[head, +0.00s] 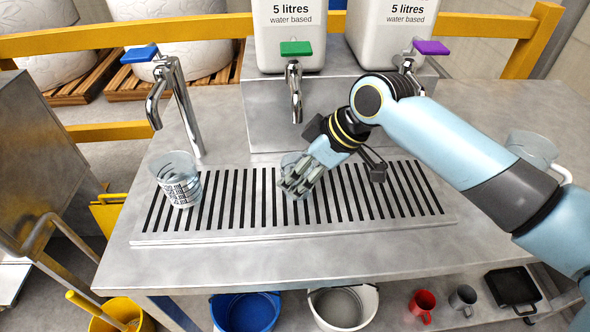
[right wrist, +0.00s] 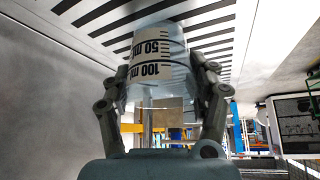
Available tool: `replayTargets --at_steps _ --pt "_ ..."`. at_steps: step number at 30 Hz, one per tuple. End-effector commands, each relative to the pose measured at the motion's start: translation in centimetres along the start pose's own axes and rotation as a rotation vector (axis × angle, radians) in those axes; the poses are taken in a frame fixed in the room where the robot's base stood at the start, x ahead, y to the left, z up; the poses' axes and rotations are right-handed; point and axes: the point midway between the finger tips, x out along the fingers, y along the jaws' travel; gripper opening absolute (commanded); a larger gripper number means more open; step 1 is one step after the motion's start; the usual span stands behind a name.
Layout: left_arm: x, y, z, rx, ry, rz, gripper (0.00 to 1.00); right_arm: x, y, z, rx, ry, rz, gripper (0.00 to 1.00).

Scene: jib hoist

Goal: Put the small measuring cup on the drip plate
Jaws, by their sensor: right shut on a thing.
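The small measuring cup (right wrist: 156,62) is clear, with black markings of 50 ml and 100 ml. My right gripper (head: 298,182) is shut around it over the middle of the drip plate (head: 350,232). In the head view, the fingers hide most of the cup; a bit of its clear rim (head: 289,160) shows behind them. In the right wrist view, one finger of the right gripper (right wrist: 158,92) is on each side of the cup, and the slotted plate lies close to it. I cannot tell whether the cup touches the plate. My left gripper is not in view.
Another clear measuring cup (head: 177,182) stands on the plate's left end. Taps with blue (head: 139,54), green (head: 296,48) and purple (head: 431,47) handles are behind the plate. A clear jug (head: 533,149) stands at right, partly behind my arm. The bench front (head: 230,262) is clear.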

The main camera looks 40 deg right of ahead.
Motion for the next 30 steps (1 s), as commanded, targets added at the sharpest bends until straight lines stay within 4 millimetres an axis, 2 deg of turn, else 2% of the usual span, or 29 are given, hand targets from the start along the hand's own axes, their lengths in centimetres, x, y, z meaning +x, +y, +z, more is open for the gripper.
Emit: replayTargets --at_steps 5,6,12,20,23,26,30 --pt "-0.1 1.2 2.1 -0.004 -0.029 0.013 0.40 0.2 0.0 0.1 0.001 0.000 0.000 0.29" --pt "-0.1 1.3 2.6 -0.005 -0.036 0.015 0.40 0.2 0.0 0.1 0.001 0.000 0.000 0.63" --pt "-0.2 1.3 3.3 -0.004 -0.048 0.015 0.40 0.2 0.0 0.1 0.000 0.000 0.000 0.86" --pt "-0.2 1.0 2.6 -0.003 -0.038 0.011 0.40 0.1 0.0 0.0 0.000 0.001 0.000 0.86" --pt "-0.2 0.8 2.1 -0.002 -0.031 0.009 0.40 -0.6 0.1 -0.1 -0.002 0.001 0.002 0.86" --pt "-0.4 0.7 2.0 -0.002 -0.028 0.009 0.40 -2.2 0.1 0.0 -0.004 -0.001 0.003 0.86" --pt "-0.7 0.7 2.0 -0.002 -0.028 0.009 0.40 -5.5 0.1 0.0 -0.007 -0.002 0.003 0.86"
